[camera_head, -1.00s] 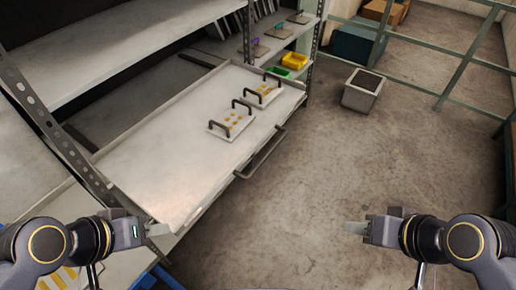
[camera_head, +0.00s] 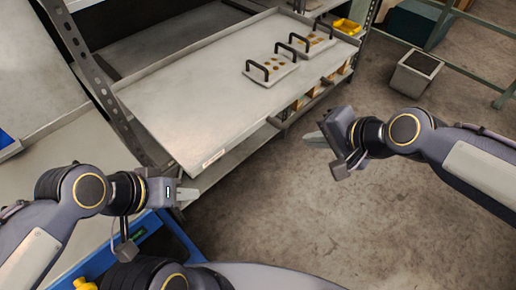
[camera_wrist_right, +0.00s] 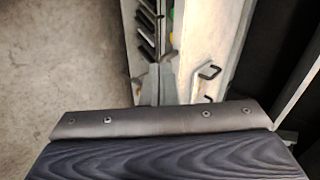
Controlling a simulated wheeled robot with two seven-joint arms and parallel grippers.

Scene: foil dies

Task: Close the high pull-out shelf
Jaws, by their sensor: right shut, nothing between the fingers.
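The high pull-out shelf (camera_head: 190,100) is a pale flat tray. It stands out from the rack over the aisle, with a dark bar handle (camera_head: 300,108) along its front edge. Two white plates with dark handles, the nearer plate (camera_head: 270,69) and the farther plate (camera_head: 312,43), lie on its far part. My right gripper (camera_head: 315,138) is shut and empty, in front of the shelf near the bar handle, apparently apart from it. My left gripper (camera_head: 187,194) is near the shelf's near front corner; its finger gap is unclear. The right wrist view shows a pale panel with dark handles (camera_wrist_right: 208,72).
The perforated rack post (camera_head: 88,75) stands at the shelf's near end. Yellow bin (camera_head: 347,26) sits beyond the far end. A grey planter-like box (camera_head: 416,72) stands on the floor at the right. A blue object (camera_head: 165,240) lies low at front. The middle floor is clear.

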